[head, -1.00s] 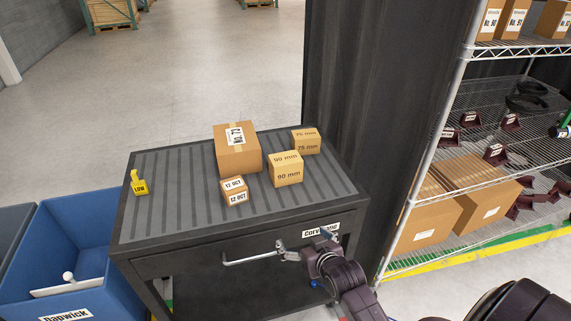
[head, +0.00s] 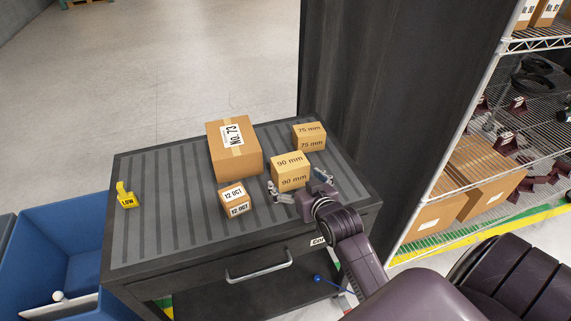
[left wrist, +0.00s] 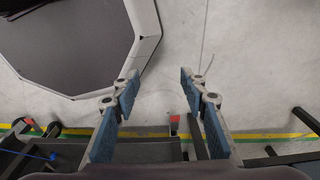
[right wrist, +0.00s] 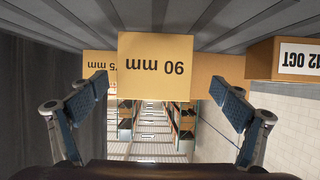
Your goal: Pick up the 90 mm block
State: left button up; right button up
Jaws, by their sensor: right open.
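The 90 mm block (head: 291,171) is a tan cube with "90 mm" printed on its top and front, standing on the ribbed top of the dark bench. My right gripper (head: 300,184) is open at its near side, with one finger toward each side of the block. In the right wrist view the block (right wrist: 155,66) appears upside down, between and beyond the open blue-padded fingers (right wrist: 165,95); I see no contact. My left gripper (left wrist: 157,85) is open and empty above the floor in the left wrist view.
The 75 mm block (head: 309,137) stands behind right. A yellow LOW marker (head: 126,196) is far left. The bench handle (head: 258,265) projects in front.

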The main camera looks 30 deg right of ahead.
aim_at(295, 176)
jog(key=shift+w+d+f, duration=0.1)
jog(key=shift+w, duration=0.3)
jog(key=shift+w+d+p, duration=0.2)
jog(key=shift+w+p, duration=0.1)
jog(key=x, duration=0.1)
jog(key=p+x, duration=0.1)
jog(key=x, duration=0.1)
jog(key=shift+w+d+f, duration=0.15)
jog(key=shift+d+f, duration=0.1)
jog(key=shift+d, duration=0.05)
jog(key=shift+w+d+f, duration=0.1)
jog(key=shift+w+f, duration=0.15)
jog(key=shift+w, duration=0.2)
jog(key=c, duration=0.8)
pick_arm(q)
jog(key=shift+s+a+r, duration=0.25)
jog(key=shift+s+r, duration=0.55)
jog(key=shift+s, duration=0.1)
pick_arm(e)
jog(key=c, duration=0.7)
